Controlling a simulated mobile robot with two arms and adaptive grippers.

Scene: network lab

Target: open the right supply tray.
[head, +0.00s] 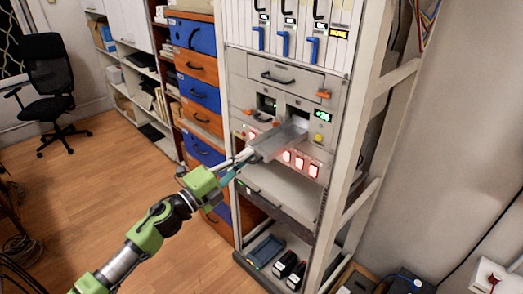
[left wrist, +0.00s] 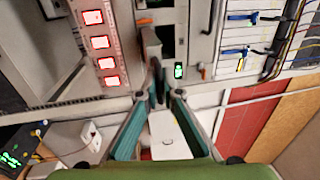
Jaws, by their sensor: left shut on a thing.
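The right supply tray (head: 278,141) is a grey, flat box that sticks out of its bay in the rack, toward the lower left of the head view. My left gripper (head: 246,157) is at the tray's outer end and is shut on it. In the left wrist view my left gripper (left wrist: 165,95) has its two fingertips close together, with a dark grey part running from between them toward the rack. The exact contact is hard to see. The left supply bay (head: 265,103) beside it has a dark front with a small green display. My right gripper is not in view.
A closed drawer (head: 285,76) with a black handle is above the bays. A panel with red-lit displays (head: 300,162) is below, close to the tray. A rack upright (head: 345,150) stands at the right. Open wooden floor (head: 110,190) lies to the left.

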